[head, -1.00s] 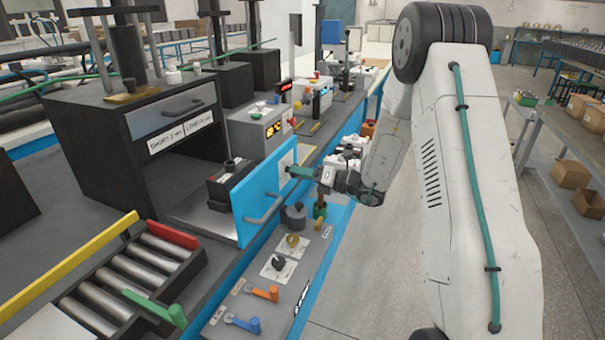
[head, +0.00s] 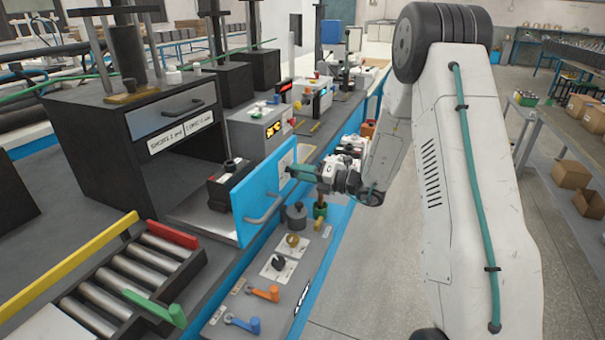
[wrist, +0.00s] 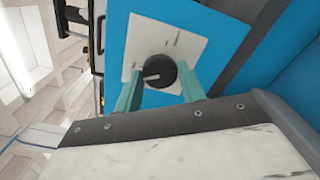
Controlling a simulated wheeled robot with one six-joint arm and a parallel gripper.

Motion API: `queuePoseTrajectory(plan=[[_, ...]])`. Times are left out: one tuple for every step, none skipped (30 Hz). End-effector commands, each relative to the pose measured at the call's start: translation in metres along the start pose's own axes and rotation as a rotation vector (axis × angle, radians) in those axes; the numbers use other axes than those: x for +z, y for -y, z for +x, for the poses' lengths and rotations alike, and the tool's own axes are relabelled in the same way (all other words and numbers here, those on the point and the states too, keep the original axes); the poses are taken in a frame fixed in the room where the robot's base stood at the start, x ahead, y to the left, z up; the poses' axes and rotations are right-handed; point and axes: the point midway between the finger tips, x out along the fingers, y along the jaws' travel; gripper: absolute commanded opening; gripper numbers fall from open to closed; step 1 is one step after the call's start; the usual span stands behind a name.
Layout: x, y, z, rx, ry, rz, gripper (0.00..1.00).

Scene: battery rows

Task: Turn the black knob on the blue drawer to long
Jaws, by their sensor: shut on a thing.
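The black knob (wrist: 159,71) sits on a white plate (wrist: 181,45) on the blue drawer front (wrist: 115,25) in the wrist view. A pale line on the knob points left in that view. My gripper (wrist: 160,83) has its teal fingers on either side of the knob, shut on it. In the head view the blue drawer front (head: 270,182) stands upright at the bench edge, and my gripper (head: 291,172) reaches its outer face from the right.
A bar handle (head: 265,211) is on the drawer front. A panel (head: 272,285) with orange and blue levers and small knobs lies just below. A black cabinet (head: 100,150) and a roller tray (head: 140,270) stand left.

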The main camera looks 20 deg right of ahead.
Motion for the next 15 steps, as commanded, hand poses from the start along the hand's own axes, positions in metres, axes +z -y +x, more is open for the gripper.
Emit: queuePoseTrajectory(plan=[[0.0013,0.0002,-0.0003,-0.001,0.003,-0.001,0.17],[0.0013,0.0002,-0.0003,-0.001,0.003,-0.001,0.17],[0.0014,0.0002,-0.0003,-0.001,0.003,-0.001,0.42],[0.0014,0.0002,-0.0002,-0.001,0.003,-0.001,0.51],[0.0013,0.0002,-0.0002,-0.001,0.003,-0.001,0.59],[0.0011,0.0001,-0.0002,-0.001,0.002,-0.001,0.62],[0.0009,0.0001,-0.0001,-0.001,0.002,-0.001,0.62],[0.0008,0.0,0.0,0.0,0.002,-0.001,0.62],[0.0006,0.0,0.0002,0.0,0.001,-0.001,0.62],[0.0005,-0.0001,0.0003,0.0,0.001,-0.001,0.62],[0.0003,-0.0001,0.0003,0.0,0.001,-0.001,0.62],[0.0002,-0.0002,0.0004,0.0,0.001,-0.001,0.62],[0.0002,-0.0002,0.0002,0.0,0.001,-0.001,0.62],[0.0002,-0.0001,-0.0005,0.0,0.001,-0.001,0.62],[0.0003,-0.0001,-0.0025,0.0,0.001,-0.001,0.62]])
